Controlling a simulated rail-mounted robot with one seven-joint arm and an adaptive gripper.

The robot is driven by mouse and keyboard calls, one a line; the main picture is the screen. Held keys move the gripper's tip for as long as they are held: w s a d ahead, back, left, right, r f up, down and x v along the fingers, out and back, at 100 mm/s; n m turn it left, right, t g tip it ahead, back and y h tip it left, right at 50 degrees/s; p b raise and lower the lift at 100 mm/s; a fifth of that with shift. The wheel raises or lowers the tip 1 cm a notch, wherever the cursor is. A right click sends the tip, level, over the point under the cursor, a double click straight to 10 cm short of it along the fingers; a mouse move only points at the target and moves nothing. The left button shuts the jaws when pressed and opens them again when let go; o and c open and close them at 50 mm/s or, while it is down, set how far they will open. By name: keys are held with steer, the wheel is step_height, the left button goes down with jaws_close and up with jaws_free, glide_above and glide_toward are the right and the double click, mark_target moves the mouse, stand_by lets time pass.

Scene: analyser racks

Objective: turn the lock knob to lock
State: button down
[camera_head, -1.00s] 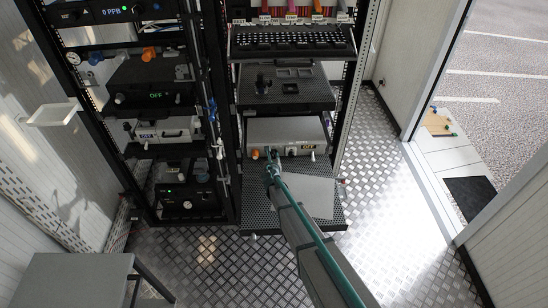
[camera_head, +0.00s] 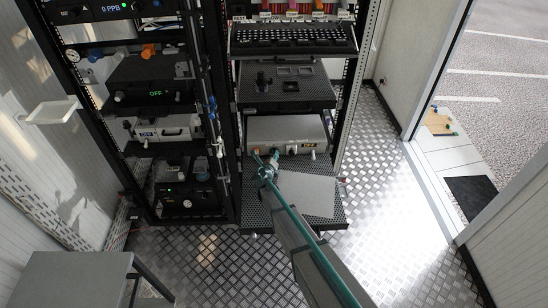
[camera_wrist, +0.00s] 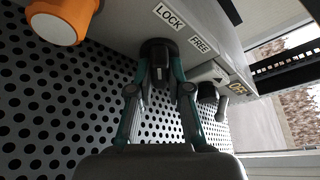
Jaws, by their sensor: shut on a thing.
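The lock knob (camera_wrist: 160,49) is black and round, on the front of a grey box (camera_head: 285,129) on a rack shelf. In the wrist view, a LOCK label (camera_wrist: 168,17) and a FREE label (camera_wrist: 203,43) are beside it on the panel. My gripper (camera_wrist: 160,80) is in front of the knob with its fingers closed on it. The fingers hide part of the knob, and its exact pointing is hard to tell. In the head view, my gripper (camera_head: 266,164) is at the lower front of the box, and the knob is mostly hidden.
The metal floor (camera_head: 385,185) to the right is clear.

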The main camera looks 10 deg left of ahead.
steer(key=c, duration=1.1)
jaws_free()
steer(key=shift+s, duration=0.1)
steer(key=v, duration=1.1)
steer(key=shift+s, duration=0.4)
